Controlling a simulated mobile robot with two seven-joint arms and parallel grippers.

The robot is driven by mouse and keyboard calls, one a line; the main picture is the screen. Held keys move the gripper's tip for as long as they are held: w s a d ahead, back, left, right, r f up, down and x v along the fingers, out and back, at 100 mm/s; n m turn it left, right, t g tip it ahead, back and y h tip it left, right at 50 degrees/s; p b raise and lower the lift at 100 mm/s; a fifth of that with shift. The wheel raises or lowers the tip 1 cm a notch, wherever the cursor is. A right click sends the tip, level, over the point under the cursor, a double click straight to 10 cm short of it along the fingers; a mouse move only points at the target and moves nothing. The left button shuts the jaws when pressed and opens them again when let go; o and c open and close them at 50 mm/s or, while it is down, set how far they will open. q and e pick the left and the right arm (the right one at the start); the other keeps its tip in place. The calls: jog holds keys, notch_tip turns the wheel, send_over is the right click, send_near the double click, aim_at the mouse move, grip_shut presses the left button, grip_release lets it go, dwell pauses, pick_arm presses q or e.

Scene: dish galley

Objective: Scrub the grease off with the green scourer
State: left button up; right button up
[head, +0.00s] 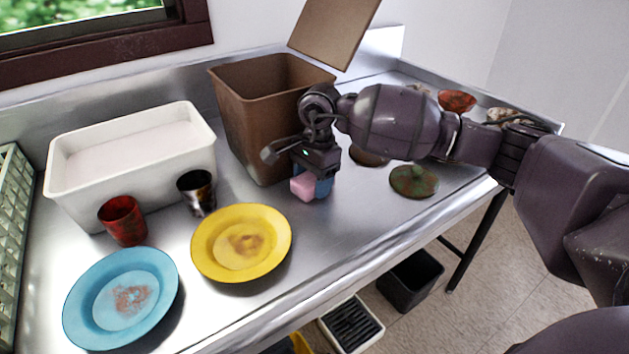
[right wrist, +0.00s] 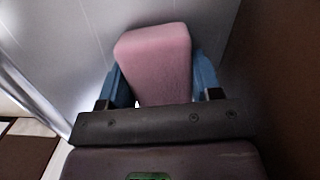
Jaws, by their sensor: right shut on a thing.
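My right gripper (head: 313,184) is shut on a pink sponge-like block (head: 302,188), just in front of the brown bin. In the right wrist view the pink block (right wrist: 155,62) sits between the blue fingers. I cannot make out a green scourer. A yellow plate (head: 208,247) with a brown stain in its middle lies left of the gripper. A blue plate (head: 80,312) with a reddish-brown stain lies at the front left. A dark green round piece (head: 414,181) with reddish patches and a small knob lies right of the gripper. My left gripper is out of view.
A brown bin (head: 240,112) with its lid raised stands behind the gripper, beside a white tub (head: 75,205). A red cup (head: 123,220) and a dark stained cup (head: 197,192) stand before the tub. A reddish bowl (head: 456,101) is at the far right. A green rack (head: 10,240) edges the left.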

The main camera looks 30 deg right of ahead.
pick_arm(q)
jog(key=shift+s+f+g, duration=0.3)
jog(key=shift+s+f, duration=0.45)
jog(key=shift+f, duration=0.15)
pick_arm(e)
jog(key=shift+f, duration=0.35)
jog(key=shift+w+r+p, duration=0.1)
jog(key=shift+r+p, duration=0.65)
jog(key=shift+r, duration=1.7)
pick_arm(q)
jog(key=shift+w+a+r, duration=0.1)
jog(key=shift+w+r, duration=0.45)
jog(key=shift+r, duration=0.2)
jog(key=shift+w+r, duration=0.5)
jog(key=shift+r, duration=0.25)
pick_arm(e)
jog(key=shift+r, duration=0.75)
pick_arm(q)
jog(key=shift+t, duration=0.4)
pick_arm(e)
jog(key=shift+r, duration=0.2)
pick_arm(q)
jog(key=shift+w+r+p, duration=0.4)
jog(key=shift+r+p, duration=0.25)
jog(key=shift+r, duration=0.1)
pick_arm(e)
jog(key=shift+r, duration=1.55)
